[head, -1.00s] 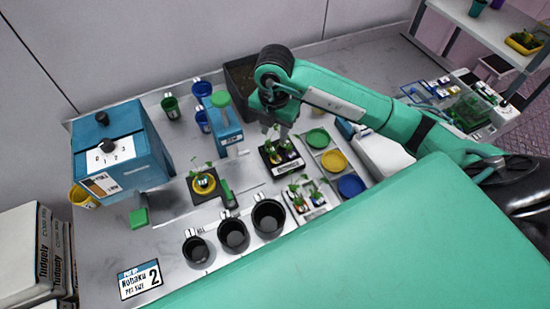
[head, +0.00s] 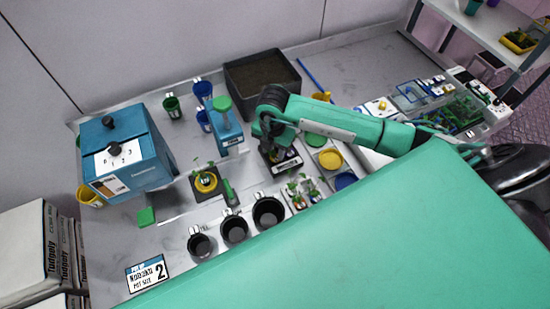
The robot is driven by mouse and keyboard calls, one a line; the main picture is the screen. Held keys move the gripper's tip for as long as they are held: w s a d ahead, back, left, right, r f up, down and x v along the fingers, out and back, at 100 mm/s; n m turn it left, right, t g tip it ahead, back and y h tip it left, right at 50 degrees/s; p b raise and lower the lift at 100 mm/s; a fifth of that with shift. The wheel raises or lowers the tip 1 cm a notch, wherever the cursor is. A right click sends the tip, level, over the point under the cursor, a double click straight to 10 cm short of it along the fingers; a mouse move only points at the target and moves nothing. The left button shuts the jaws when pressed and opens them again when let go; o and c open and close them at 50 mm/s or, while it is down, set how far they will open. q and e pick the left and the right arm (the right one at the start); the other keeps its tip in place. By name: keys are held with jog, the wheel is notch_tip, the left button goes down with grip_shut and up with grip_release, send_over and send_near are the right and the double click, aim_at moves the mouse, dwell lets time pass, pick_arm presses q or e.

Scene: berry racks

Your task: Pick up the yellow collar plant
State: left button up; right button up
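A small green plant with a yellow collar (head: 205,182) stands upright on a dark square base, left of the middle of the bench. My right gripper (head: 275,142) is to the right of it and apart from it, low over a dark labelled stand (head: 287,164) with small plants. The gripper hides part of that stand and its plants. The fingers are too small and covered to tell whether they are open or shut on a plant. My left gripper is not in view.
Black pots (head: 234,229) line the front. Green (head: 316,140) and yellow (head: 330,159) discs lie on the right. A blue machine (head: 125,155) stands left, and a soil bin (head: 262,80) stands behind. A blue dispenser (head: 226,135) stands behind the collared plant.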

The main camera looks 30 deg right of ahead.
grip_shut()
jog(key=shift+r, duration=0.15)
